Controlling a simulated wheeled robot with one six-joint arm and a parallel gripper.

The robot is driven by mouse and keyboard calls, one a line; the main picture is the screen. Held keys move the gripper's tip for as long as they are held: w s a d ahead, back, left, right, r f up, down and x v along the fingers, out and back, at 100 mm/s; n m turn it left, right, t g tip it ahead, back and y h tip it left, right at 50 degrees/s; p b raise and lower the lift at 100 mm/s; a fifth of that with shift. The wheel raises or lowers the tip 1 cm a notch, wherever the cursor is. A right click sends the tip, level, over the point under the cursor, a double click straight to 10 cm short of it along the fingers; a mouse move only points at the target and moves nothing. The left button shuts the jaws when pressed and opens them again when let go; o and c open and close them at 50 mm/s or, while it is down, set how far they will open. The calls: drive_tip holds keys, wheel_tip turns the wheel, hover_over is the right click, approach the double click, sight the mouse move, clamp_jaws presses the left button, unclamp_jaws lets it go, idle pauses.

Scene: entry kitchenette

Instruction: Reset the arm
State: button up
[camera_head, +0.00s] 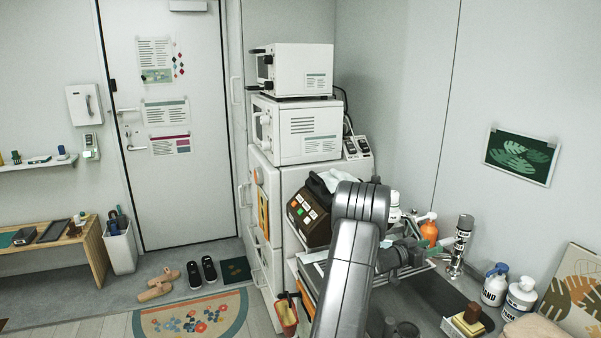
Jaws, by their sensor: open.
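My arm (347,270) rises from the bottom middle of the head view, bends at an elbow and reaches right over the counter. My gripper (440,248) is at its far end, small and partly hidden by the arm's wrist links. It is open, and I see nothing held in it. It is close to an orange spray bottle (429,231) and a grey spray can (461,240); I cannot tell whether it touches them.
A dark brown appliance (309,217) stands just left of my arm. White bottles (495,285) and a small tray (467,322) sit at the counter's right. Stacked white appliances (297,130) stand behind. Shoes (201,271) and a floral mat (190,318) lie on the floor at left.

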sight(451, 242)
drive_tip(key=p+x, duration=0.1)
drive_tip(key=x, duration=0.7)
drive_tip(key=shift+p, duration=0.4)
drive_tip(key=shift+a, duration=0.1)
drive_tip(key=b+v, duration=0.4)
drive_tip(key=v, duration=1)
drive_tip(key=p+x, duration=0.4)
drive_tip(key=x, duration=1)
drive_tip(key=shift+s+f+t+b, duration=0.1)
drive_tip(key=shift+f+t+b, duration=0.1)
drive_tip(key=shift+t+b, duration=0.15)
drive_tip(key=shift+s+d+r+n+t+y+b, duration=0.1)
drive_tip(key=shift+s+d+n+t+y+b, duration=0.15)
drive_tip(key=shift+n+t+y+b, duration=0.35)
drive_tip(key=shift+r, duration=0.15)
